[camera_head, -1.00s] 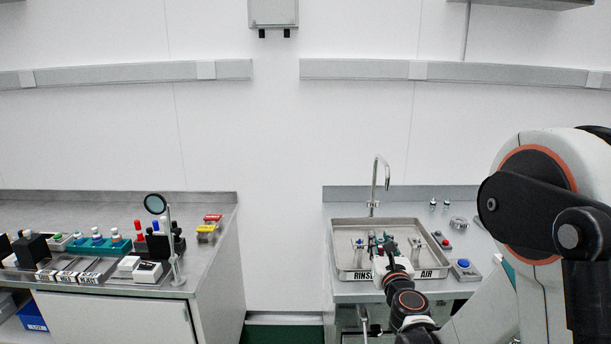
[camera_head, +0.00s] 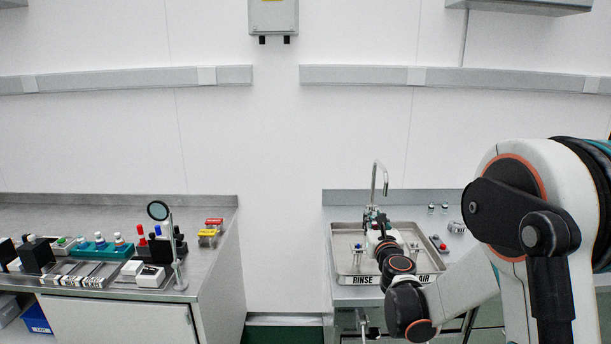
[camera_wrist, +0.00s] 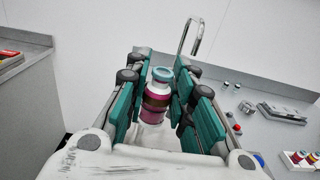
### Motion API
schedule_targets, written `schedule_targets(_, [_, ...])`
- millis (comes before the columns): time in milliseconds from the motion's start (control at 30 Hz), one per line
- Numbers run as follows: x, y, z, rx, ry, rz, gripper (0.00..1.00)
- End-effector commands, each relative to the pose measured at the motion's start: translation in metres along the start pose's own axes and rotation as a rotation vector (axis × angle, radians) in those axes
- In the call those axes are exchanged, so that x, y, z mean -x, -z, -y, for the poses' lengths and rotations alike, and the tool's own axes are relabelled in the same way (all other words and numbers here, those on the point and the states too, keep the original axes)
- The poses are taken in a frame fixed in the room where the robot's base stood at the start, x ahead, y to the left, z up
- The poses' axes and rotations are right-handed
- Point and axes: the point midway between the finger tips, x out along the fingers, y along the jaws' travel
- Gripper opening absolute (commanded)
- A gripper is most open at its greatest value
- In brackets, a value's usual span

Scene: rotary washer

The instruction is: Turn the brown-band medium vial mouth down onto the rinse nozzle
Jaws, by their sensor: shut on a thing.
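The brown-band vial (camera_wrist: 156,101) shows in the wrist view as a magenta bottle with a brown band and a teal-ringed end pointing up in the picture. My gripper (camera_wrist: 163,82) is shut on it, with the teal finger pads on both sides. In the head view my gripper (camera_head: 373,217) is above the back of the sink tray, in front of the tap; the vial cannot be made out clearly there. The rinse nozzle (camera_head: 357,250) stands at the left in the tray, behind the RINSE label, apart from my gripper. It does not show clearly in the wrist view.
The metal tray (camera_head: 341,262) has an AIR side at the right, partly hidden by my arm. The tap (camera_head: 383,178) rises close behind my gripper. A red button (camera_head: 443,246) is right of the tray. The left bench (camera_head: 215,214) carries racks, vials and a magnifier stand.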

Motion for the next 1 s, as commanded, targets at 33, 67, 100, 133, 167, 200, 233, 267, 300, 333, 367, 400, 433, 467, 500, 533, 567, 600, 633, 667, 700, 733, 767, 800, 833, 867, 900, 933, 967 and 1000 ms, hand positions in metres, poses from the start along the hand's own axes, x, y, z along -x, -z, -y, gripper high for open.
schedule_targets(33, [-0.005, -0.004, 0.000, 0.000, 0.000, 0.000, 0.10])
schedule_targets(67, [-0.007, -0.006, 0.000, 0.000, 0.000, 0.000, 0.10])
schedule_targets(100, [-0.011, -0.009, 0.000, 0.000, 0.000, 0.000, 0.10])
schedule_targets(133, [-0.014, -0.010, 0.000, 0.000, 0.000, 0.000, 0.10])
schedule_targets(167, [-0.017, -0.012, 0.000, 0.000, 0.000, 0.000, 0.10])
schedule_targets(200, [-0.020, -0.014, 0.000, 0.000, 0.000, 0.000, 0.10])
schedule_targets(233, [-0.023, -0.016, 0.000, 0.000, 0.000, 0.000, 0.10])
schedule_targets(267, [-0.026, -0.018, 0.000, 0.000, 0.000, 0.000, 0.10])
schedule_targets(300, [-0.029, -0.020, 0.000, 0.000, 0.000, 0.000, 0.10])
schedule_targets(333, [-0.032, -0.021, 0.000, 0.000, 0.000, 0.000, 0.10])
schedule_targets(367, [-0.035, -0.023, 0.000, 0.000, 0.000, 0.000, 0.10])
schedule_targets(400, [-0.039, -0.025, 0.000, 0.000, 0.000, 0.000, 0.10])
schedule_targets(433, [-0.042, -0.027, 0.000, 0.000, 0.000, 0.000, 0.10])
schedule_targets(467, [-0.044, -0.029, 0.000, 0.000, 0.000, 0.000, 0.10])
schedule_targets(500, [-0.048, -0.031, 0.000, 0.000, 0.000, 0.000, 0.10])
schedule_targets(533, [-0.050, -0.033, 0.000, 0.000, 0.000, 0.000, 0.10])
schedule_targets(567, [-0.053, -0.035, 0.000, 0.000, 0.000, 0.000, 0.10])
schedule_targets(600, [-0.057, -0.037, 0.000, 0.000, 0.000, 0.000, 0.10])
schedule_targets(633, [-0.060, -0.039, 0.000, 0.000, 0.000, 0.000, 0.10])
schedule_targets(667, [-0.062, -0.040, 0.000, 0.000, 0.000, 0.000, 0.10])
schedule_targets(700, [-0.066, -0.042, 0.000, 0.000, 0.000, 0.000, 0.10])
schedule_targets(733, [-0.068, -0.044, 0.000, 0.000, 0.000, 0.000, 0.10])
schedule_targets(767, [-0.070, -0.045, 0.000, 0.000, 0.000, 0.000, 0.10])
schedule_targets(800, [-0.072, -0.046, 0.000, 0.000, 0.000, 0.000, 0.10])
schedule_targets(833, [-0.074, -0.047, 0.000, 0.000, 0.000, 0.000, 0.10])
schedule_targets(867, [-0.075, -0.047, 0.000, 0.000, 0.000, 0.000, 0.10])
schedule_targets(900, [-0.075, -0.048, 0.000, 0.000, 0.000, 0.000, 0.10])
schedule_targets(933, [-0.076, -0.048, 0.000, 0.000, 0.000, 0.000, 0.10])
schedule_targets(967, [-0.076, -0.048, 0.000, 0.000, 0.000, 0.000, 0.10])
schedule_targets(1000, [-0.076, -0.048, 0.000, 0.000, 0.000, 0.000, 0.10])
